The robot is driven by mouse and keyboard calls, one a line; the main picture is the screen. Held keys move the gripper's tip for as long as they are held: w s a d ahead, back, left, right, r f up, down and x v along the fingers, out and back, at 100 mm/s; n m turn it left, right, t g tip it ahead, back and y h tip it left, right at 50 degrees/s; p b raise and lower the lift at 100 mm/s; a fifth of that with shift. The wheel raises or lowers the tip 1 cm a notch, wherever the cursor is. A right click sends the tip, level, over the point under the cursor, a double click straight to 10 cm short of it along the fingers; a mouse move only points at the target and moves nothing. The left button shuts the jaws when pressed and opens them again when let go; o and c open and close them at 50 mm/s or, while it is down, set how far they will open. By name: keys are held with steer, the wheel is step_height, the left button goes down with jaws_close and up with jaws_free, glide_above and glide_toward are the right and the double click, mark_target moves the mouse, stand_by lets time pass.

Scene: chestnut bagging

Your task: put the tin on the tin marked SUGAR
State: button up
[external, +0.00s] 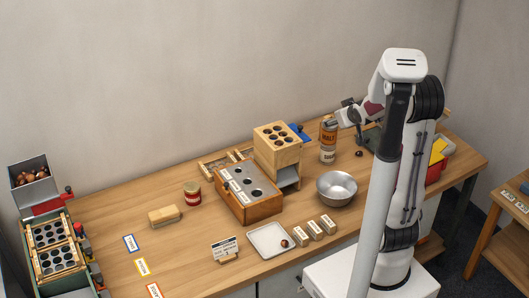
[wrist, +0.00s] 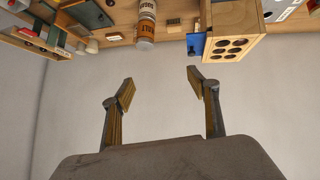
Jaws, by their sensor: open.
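An orange tin marked MALT (external: 328,136) stands upright at the back of the table. It sits directly on a tin with a pale label (external: 328,156), and the two look lined up. In the wrist view the scene is upside down. The MALT tin (wrist: 145,30) is nearest, and the tin under it (wrist: 147,9) has lettering that looks like SUGAR, too small to be sure. My gripper (wrist: 161,84) is open and empty, with bare wall between its fingers. In the external view it is raised close to the MALT tin, apart from it in the wrist view.
A wooden block with holes (external: 278,148) stands left of the tins, and a metal bowl (external: 337,188) is in front. A small red tin (external: 192,194), a wooden box (external: 249,203) and a white tray (external: 265,246) are further left.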

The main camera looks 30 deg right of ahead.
steer(key=s+a+r+g+y, duration=0.1)
steer(key=s+a+r+g, duration=0.1)
steer(key=s+a, duration=0.5)
steer(key=s+a+r+g+y, duration=0.1)
steer(key=s+a, duration=0.7)
steer(key=s, duration=0.9)
steer(key=shift+s+r+g+y, duration=0.2)
steer(key=shift+r+g+y, duration=0.15)
steer(key=shift+g+y, duration=0.2)
